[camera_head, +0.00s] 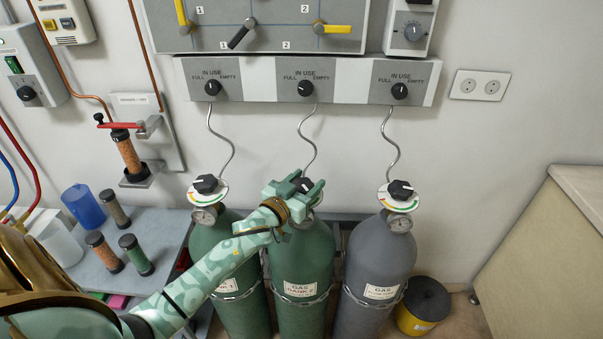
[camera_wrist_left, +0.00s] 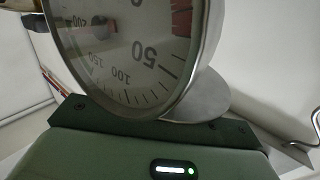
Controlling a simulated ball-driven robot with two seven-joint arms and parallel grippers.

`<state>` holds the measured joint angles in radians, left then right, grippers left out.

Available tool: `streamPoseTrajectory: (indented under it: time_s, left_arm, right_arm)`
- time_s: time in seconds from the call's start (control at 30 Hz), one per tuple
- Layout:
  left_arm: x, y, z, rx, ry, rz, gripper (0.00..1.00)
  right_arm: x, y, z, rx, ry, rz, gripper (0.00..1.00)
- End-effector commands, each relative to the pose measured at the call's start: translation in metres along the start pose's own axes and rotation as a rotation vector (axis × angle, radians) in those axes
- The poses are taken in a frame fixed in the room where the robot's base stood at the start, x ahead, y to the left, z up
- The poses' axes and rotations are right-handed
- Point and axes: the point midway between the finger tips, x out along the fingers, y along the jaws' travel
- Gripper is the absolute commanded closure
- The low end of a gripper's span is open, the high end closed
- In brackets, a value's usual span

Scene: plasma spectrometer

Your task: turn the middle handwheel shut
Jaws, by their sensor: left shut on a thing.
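Three gas cylinders stand in a row, each with a black handwheel over a round coloured dial plate. The middle handwheel (camera_head: 303,186) sits on top of the middle green cylinder (camera_head: 302,260). My left gripper (camera_head: 307,186) is shut on this handwheel, with a finger on either side, and partly hides it and its dial. In the left wrist view a large pressure gauge (camera_wrist_left: 125,60) fills the upper middle, close above my green gripper body (camera_wrist_left: 150,150). The fingertips and handwheel cannot be made out there. My right gripper is not in view.
The left handwheel (camera_head: 206,184) and right handwheel (camera_head: 400,190) flank the middle one. Thin curved pipes rise to a panel (camera_head: 305,80) with several knobs. A bench (camera_head: 165,240) with cups and tubes stands left. A yellow bin (camera_head: 422,308) stands right of the cylinders.

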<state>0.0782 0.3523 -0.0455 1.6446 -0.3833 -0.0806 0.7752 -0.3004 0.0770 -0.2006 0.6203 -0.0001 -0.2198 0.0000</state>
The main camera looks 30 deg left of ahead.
Motion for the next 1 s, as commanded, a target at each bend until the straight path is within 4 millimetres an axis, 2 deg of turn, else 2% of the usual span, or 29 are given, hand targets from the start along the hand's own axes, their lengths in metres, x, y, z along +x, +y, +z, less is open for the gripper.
streamPoseTrajectory:
  time_s: [0.03, 0.1, 0.27, 0.7, 1.0]
  left_arm:
    - [0.0, -0.002, -0.005, 0.008, -0.001, 0.042, 0.7]
    - [0.0, -0.001, -0.004, 0.009, -0.002, 0.108, 0.7]
    - [0.0, 0.001, -0.001, 0.01, -0.002, 0.259, 0.7]
    - [-0.001, 0.007, 0.004, 0.005, -0.002, 0.612, 0.7]
    - [-0.003, 0.009, 0.002, 0.003, -0.001, 0.735, 0.7]
  right_arm:
    - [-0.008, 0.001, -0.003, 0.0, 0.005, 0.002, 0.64]
    - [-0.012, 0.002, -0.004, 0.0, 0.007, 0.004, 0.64]
    - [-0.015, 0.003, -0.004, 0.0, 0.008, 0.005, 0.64]
    - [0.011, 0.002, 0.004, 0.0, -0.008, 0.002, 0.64]
    - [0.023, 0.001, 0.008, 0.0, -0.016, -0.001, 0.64]
